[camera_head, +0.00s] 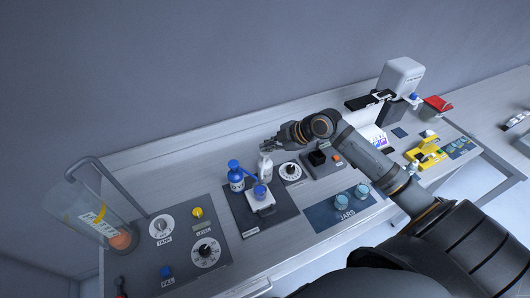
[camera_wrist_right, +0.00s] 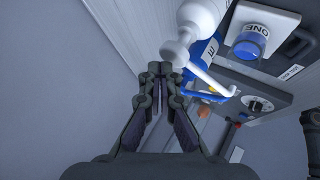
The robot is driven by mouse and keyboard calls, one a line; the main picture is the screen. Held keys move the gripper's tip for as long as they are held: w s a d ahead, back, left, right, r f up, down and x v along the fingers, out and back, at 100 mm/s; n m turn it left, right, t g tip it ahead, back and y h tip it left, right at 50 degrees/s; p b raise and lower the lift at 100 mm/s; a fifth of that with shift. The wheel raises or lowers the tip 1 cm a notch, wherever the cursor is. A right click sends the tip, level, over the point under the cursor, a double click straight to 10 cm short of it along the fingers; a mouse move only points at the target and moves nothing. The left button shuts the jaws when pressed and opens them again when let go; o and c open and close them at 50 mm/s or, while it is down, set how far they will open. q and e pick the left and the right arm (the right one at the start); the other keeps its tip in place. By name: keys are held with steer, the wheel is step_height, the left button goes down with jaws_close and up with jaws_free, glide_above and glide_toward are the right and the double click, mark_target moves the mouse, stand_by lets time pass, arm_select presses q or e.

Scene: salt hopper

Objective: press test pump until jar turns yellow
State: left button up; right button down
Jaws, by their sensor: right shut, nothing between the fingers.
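My right gripper (camera_head: 268,146) is shut and empty, just above and behind a white pump bottle (camera_head: 265,168) on the dark mat (camera_head: 250,228). In the right wrist view its fingertips (camera_wrist_right: 160,72) are close to the white bottle's rounded head (camera_wrist_right: 174,54); I cannot tell if they touch. A blue bottle (camera_head: 236,178) with a spout stands left of the white one. I cannot tell which bottle is the test pump. My left gripper is out of view.
A grey panel with dials (camera_head: 205,250) and a tilted clear hopper (camera_head: 82,212) are at the left. A blue JARS mat (camera_head: 335,213) with two jars lies front right. A dial plate (camera_head: 291,172) stands close to the white bottle. A yellow device (camera_head: 428,155) is farther right.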

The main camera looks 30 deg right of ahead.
mark_target(267, 153)
steer(key=shift+f+b, duration=0.65)
steer(key=shift+f, duration=0.15)
stand_by(0.6)
steer(key=shift+r, duration=0.1)
steer(key=shift+r+p, duration=0.9)
steer(key=shift+r, duration=0.2)
step_height(267, 153, up, 5)
steer(key=p, duration=0.4)
steer(key=shift+r, duration=0.1)
